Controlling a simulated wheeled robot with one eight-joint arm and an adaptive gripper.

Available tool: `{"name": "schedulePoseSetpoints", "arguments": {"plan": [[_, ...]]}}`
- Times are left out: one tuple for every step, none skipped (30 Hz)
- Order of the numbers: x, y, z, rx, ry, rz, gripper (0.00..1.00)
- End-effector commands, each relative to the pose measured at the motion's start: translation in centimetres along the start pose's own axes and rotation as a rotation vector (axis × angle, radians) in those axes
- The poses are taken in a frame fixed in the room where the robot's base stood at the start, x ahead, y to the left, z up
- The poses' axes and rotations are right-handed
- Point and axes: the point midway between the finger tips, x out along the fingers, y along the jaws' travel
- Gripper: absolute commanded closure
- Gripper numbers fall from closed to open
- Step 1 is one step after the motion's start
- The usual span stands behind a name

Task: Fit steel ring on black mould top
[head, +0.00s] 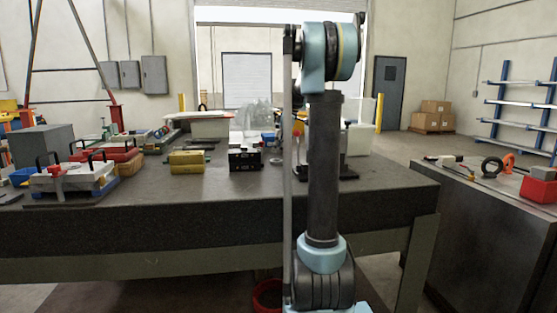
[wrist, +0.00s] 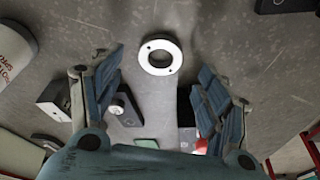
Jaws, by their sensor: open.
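The steel ring (wrist: 160,57) lies flat on the grey tabletop in the wrist view, pale, with small holes in its face. My gripper (wrist: 161,64) is open, its blue fingers spread to either side of the ring in the picture. Nothing is between the fingers' pads; the height above the ring is unclear. In the head view the black mould (head: 245,160) stands near the table's middle. A black block (wrist: 55,98) at left in the wrist view, partly behind a finger, may be this mould. My arm hides my gripper in the head view.
A yellow block (head: 187,162) stands left of the black mould. A white-topped mould with black handles (head: 75,180) and red parts crowd the table's left. The front of the table (head: 190,190) is clear. A side bench (head: 480,195) holds a red box (head: 539,188).

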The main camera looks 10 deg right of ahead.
Motion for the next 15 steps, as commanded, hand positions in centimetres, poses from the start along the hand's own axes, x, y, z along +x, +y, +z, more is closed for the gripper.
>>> {"name": "schedulePoseSetpoints", "arguments": {"plan": [[0.8, 0.0, 0.0, -0.001, 0.0, 0.0, 0.31], [1.3, 0.0, 0.0, -0.001, 0.0, 0.0, 0.31], [1.9, 0.0, -0.1, -0.001, 0.0, 0.0, 0.31], [2.2, 0.0, -0.1, -0.001, 0.0, 0.0, 0.31], [2.6, 0.0, -0.1, -0.002, 0.0, 0.0, 0.31], [3.1, 0.0, -0.1, -0.002, 0.0, 0.0, 0.31], [3.4, 0.0, -0.1, -0.002, 0.0, 0.0, 0.31], [3.6, 0.0, -0.1, -0.002, 0.0, 0.0, 0.31], [4.0, 0.0, 0.0, -0.001, 0.0, 0.0, 0.31], [4.2, 0.0, 0.0, -0.001, 0.0, 0.0, 0.31], [4.4, 0.0, 0.0, -0.001, 0.0, 0.0, 0.31], [4.6, 0.0, 0.0, -0.001, 0.0, 0.0, 0.31], [4.7, 0.0, 0.0, -0.001, 0.0, 0.0, 0.31], [4.7, 0.0, 0.0, -0.001, 0.0, 0.0, 0.31], [4.8, 0.0, 0.0, -0.001, 0.0, 0.0, 0.31]]}}
